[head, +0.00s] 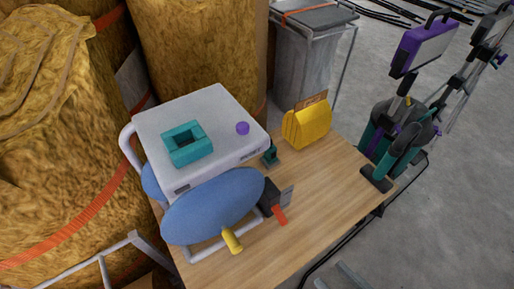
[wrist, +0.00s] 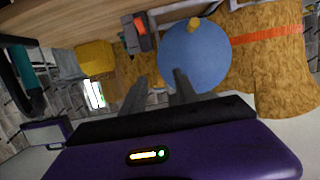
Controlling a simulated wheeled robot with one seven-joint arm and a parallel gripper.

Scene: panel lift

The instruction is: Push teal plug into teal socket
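A teal square block with a central opening (head: 190,158), which looks like the socket, sits on top of a white box (head: 217,105) in the head view. A small dark teal piece (head: 270,155), possibly the plug, stands on the wooden table beside the box's right corner.
A blue disc (head: 212,205) with a yellow knob stands before the box. A dark block with a red lever (head: 279,214) is beside it. A yellow bag-like box (head: 307,127) stands behind on the table (head: 325,190). The table's front right is clear. Purple-and-teal equipment (head: 410,50) stands right.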

